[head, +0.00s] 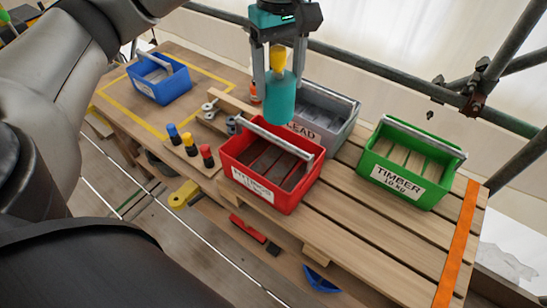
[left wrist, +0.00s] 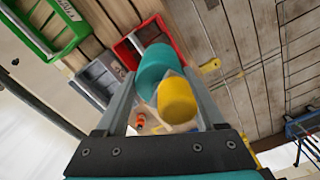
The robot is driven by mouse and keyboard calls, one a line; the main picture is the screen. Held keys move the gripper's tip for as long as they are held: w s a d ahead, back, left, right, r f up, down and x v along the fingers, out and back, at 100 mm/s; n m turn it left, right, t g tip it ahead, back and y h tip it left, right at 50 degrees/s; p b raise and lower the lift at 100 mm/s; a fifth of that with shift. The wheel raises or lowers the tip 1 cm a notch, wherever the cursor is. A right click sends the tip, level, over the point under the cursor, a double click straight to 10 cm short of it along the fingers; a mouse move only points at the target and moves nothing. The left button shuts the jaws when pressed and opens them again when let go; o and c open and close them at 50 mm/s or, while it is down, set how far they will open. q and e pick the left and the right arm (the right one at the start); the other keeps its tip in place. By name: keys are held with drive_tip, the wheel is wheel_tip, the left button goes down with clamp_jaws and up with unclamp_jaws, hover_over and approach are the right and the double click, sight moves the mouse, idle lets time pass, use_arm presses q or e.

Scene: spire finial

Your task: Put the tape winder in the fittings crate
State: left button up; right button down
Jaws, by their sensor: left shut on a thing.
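A teal cylinder with a yellow knob, apparently the tape winder (head: 281,104), hangs upright in my left gripper (head: 279,84). The fingers are shut on it, one on each side. In the left wrist view its yellow end (left wrist: 178,100) is nearest the camera and the teal body lies beyond. My right gripper is not in view.
A grey "LEAD" crate (head: 325,138) stands behind the red one, and a green "TIMBER" crate (head: 398,188) to the right. A blue crate (head: 158,92) is at the far left. Bars span the crates. A block with coloured pegs (head: 189,155) stands left of the red crate.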

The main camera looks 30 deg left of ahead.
use_arm(q)
wheel_tip(320, 180, down, 19)
drive_tip(key=p, duration=0.1)
drive_tip(key=shift+f+p, duration=0.2)
drive_tip(key=shift+p, duration=0.15)
drive_tip(key=shift+f, duration=0.15)
drive_tip(key=o, duration=1)
drive_tip(key=shift+f, duration=0.1)
drive_tip(key=o, duration=0.5)
